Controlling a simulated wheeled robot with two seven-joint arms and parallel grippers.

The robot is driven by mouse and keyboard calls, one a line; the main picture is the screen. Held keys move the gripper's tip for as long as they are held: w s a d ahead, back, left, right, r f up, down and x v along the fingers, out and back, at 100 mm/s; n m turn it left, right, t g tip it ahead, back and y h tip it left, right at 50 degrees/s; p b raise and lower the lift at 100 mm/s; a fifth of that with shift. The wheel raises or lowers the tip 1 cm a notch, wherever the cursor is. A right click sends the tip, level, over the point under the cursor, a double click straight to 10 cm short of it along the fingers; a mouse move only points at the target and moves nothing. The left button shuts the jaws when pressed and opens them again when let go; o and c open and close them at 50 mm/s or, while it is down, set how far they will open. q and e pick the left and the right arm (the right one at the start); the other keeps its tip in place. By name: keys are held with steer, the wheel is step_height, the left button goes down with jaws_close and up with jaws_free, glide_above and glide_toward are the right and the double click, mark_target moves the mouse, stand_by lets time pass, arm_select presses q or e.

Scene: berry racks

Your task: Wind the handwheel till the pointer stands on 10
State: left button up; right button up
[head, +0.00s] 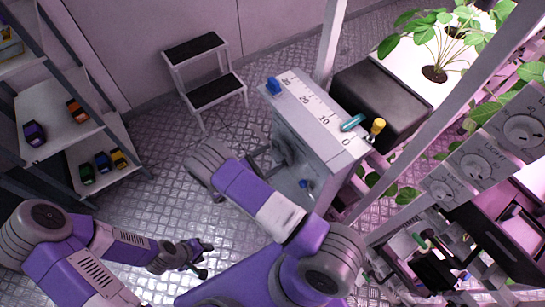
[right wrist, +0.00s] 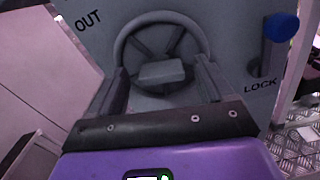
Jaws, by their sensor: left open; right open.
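The grey cabinet (head: 318,150) has a number scale (head: 312,105) on its top. A teal pointer (head: 352,122) lies at the scale's edge, apparently between 0 and 10; its exact reading is too small to tell. The handwheel (right wrist: 160,40) is on the cabinet's front, with a rim, spokes and block-like hub (right wrist: 162,72). My right gripper (right wrist: 160,78) is open, its fingers either side of the hub's lower area; contact cannot be told. In the head view my arm mostly hides it. My left gripper (head: 197,258) is open and empty, over the floor.
A blue-knobbed lever (right wrist: 282,27) stands right of the wheel near the word LOCK; OUT is printed upper left. A step stool (head: 205,68) and shelf rack (head: 60,135) stand left.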

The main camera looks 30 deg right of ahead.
steer(key=shift+d, duration=0.55)
steer(key=shift+c, duration=0.2)
steer(key=c, duration=0.9)
steer(key=shift+n, duration=0.3)
